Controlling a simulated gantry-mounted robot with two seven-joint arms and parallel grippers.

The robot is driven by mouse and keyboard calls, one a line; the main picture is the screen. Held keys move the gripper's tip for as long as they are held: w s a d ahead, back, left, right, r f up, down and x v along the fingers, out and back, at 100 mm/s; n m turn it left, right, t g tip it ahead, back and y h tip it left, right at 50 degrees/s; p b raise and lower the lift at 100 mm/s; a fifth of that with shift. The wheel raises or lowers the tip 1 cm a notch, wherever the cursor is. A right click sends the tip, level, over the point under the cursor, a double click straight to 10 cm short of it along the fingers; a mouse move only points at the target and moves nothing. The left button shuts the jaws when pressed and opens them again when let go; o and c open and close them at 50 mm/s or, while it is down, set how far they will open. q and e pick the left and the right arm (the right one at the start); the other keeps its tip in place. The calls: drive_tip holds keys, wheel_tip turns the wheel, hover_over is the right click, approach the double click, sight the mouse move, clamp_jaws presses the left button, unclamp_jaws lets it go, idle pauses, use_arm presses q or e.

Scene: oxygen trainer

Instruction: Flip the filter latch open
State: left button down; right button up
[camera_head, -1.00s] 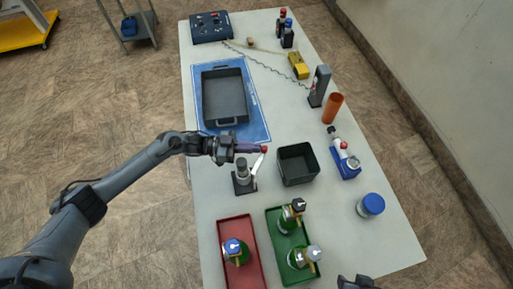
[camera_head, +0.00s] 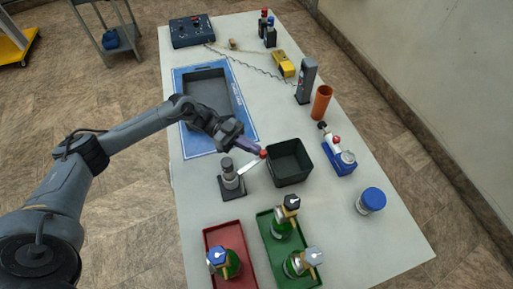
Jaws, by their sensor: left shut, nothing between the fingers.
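The filter latch unit is a grey cylinder (camera_head: 229,173) standing upright on a dark square base (camera_head: 232,190). Its pale lever (camera_head: 250,164) slopes up to the right and ends in a red knob (camera_head: 264,154). My left gripper (camera_head: 258,151) is shut and empty, its purple-grey fingers pointing right with the tips against or just beside the red knob. I cannot tell whether they touch. My right gripper is out of view.
A black open bin (camera_head: 307,177) stands just right of the knob. A red tray (camera_head: 209,240) and a green tray (camera_head: 264,228) hold green bottles in front. A blue mat (camera_head: 247,124) with a dark tray lies behind my left arm.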

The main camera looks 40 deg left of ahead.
use_arm(q)
drive_tip(key=shift+w+d, duration=0.1)
drive_tip(key=shift+d, duration=0.5)
idle(0.3)
drive_tip(key=a+b, duration=0.7)
drive_tip(key=a, duration=0.7)
drive_tip(key=shift+w, duration=0.15)
